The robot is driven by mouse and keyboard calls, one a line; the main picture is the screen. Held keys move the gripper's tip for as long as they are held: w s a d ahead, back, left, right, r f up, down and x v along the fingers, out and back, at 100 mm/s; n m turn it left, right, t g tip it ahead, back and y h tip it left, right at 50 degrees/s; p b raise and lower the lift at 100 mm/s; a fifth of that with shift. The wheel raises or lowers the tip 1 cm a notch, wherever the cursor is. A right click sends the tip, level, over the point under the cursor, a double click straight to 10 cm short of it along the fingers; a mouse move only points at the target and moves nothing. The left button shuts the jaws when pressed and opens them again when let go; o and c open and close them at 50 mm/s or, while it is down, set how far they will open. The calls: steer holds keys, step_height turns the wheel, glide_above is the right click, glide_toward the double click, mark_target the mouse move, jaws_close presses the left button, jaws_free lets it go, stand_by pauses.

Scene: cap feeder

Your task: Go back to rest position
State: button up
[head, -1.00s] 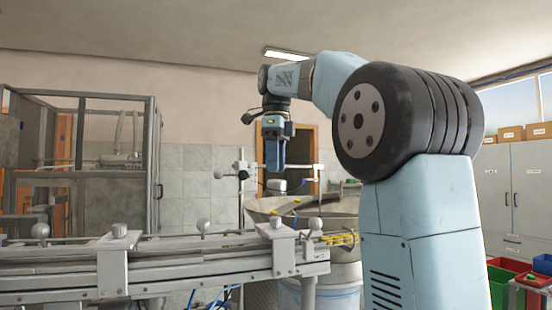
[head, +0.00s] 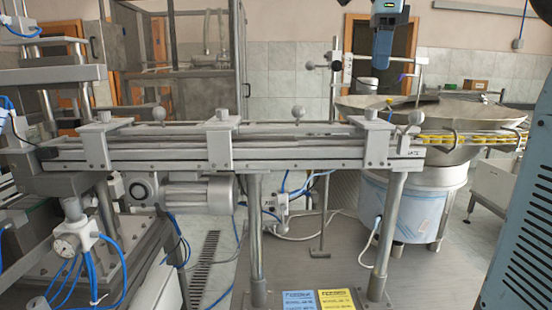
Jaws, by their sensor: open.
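My gripper (head: 383,45) shows at the top of the head view, pointing down, with its upper part cut off by the frame edge. It hangs in the air above and behind the conveyor, near the left side of the feeder bowl (head: 455,113). It is open, and I see nothing held in it. A blue part of my arm fills the right edge.
The grey conveyor (head: 300,150) runs across the middle on metal legs. Yellow caps (head: 480,140) line the track at the bowl. A metal frame (head: 175,60) stands behind, and a machine with blue hoses is at left. Blue and yellow signs (head: 337,299) lie below.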

steer(key=s+f+n+t, duration=0.2)
steer(key=s+f+n, duration=0.8)
steer(key=f, duration=0.4)
steer(key=s+f+n+t, duration=0.2)
steer(key=s+f+n, duration=0.8)
steer(key=f, duration=0.4)
steer(key=shift+a+n+t, duration=0.25)
steer(key=shift+n+t, duration=0.15)
steer(key=shift+n, duration=0.2)
